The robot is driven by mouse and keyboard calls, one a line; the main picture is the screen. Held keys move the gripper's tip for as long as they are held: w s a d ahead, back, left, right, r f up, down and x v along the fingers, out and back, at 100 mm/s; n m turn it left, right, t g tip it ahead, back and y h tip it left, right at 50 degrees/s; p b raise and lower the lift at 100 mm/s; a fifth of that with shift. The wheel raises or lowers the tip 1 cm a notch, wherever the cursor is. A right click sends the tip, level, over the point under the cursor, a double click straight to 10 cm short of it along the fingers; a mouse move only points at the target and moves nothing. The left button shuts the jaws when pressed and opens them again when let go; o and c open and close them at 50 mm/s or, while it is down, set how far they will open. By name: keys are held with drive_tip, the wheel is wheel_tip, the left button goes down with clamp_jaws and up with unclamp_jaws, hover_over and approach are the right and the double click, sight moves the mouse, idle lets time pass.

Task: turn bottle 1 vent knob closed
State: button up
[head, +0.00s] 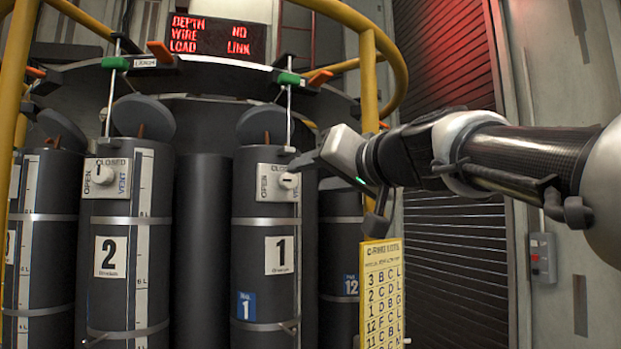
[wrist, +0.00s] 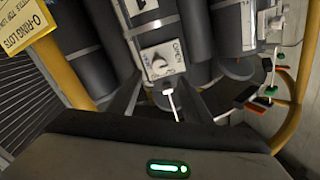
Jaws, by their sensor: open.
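Bottle 1 (head: 265,230) is a dark cylinder with a white "1" label in the middle of the head view. Its white vent plate (head: 265,183) reads CLOSED at the top and OPEN at the left. The pale vent knob (head: 289,181) lies about horizontal on the plate; it also shows in the wrist view (wrist: 160,66), where the plate is turned over. My gripper (head: 300,161) is open and empty, just above and right of the knob in the head view. In the wrist view its two dark fingers (wrist: 160,88) reach toward the plate, apart from the knob as far as I can tell.
Bottle 2 (head: 125,235) stands to the left with its own vent knob (head: 101,174) upright. A thin rod with a green grip (head: 288,79) rises above bottle 1. A yellow chart (head: 383,295) and yellow rail (head: 369,80) stand right of the bottles.

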sight(291, 181)
drive_tip(key=p+x, duration=0.1)
drive_tip(key=x, duration=0.7)
drive_tip(key=shift+w+a+p, duration=0.1)
drive_tip(key=shift+w+p, duration=0.05)
drive_tip(key=shift+p, duration=0.2)
drive_tip(key=c, duration=1.1)
